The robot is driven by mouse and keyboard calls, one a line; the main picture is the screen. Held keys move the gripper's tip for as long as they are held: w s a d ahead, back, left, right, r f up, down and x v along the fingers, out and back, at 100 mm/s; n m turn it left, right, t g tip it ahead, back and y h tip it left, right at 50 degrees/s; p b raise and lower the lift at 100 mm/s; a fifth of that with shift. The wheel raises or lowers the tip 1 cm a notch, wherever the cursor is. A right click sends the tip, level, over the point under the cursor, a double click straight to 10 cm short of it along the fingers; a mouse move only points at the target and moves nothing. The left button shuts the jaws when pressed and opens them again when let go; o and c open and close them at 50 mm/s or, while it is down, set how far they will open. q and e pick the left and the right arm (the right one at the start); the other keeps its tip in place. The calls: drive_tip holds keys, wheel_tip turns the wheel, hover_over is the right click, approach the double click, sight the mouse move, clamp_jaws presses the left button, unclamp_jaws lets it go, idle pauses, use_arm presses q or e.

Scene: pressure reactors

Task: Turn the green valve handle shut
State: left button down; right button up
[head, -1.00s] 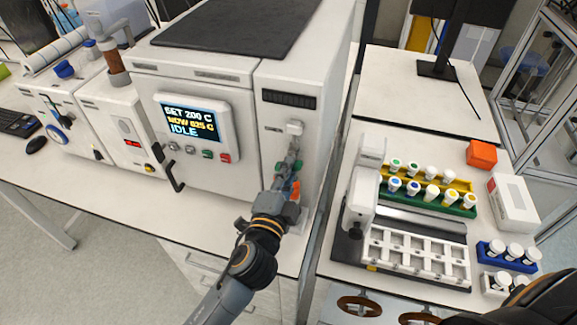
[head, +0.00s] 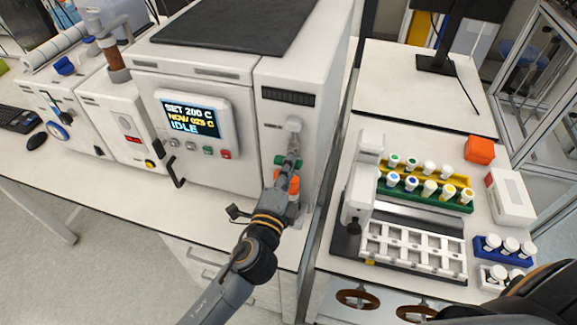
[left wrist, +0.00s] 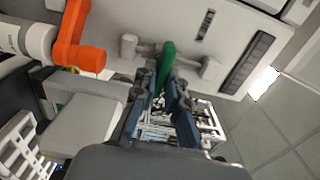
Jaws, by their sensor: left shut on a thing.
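The green valve handle (left wrist: 167,60) is a short bar on the white front panel of the reactor cabinet. It runs between the fingers of my left gripper (left wrist: 168,84) in the left wrist view. In the head view, part of the green handle (head: 281,160) shows beside my left gripper (head: 290,157), which hides the rest. The gripper is shut on the handle. A white round fitting (head: 293,124) sits just above it. My right gripper is out of view.
An orange handle (left wrist: 76,40) is close by, below the green one in the head view (head: 289,182). The reactor's black door handle (head: 173,172) is to the left. A bench with vial racks (head: 425,208) stands to the right, past a narrow gap.

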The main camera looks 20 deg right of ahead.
use_arm(q)
drive_tip(key=c, duration=1.4)
unclamp_jaws()
drive_tip(key=v, duration=1.2)
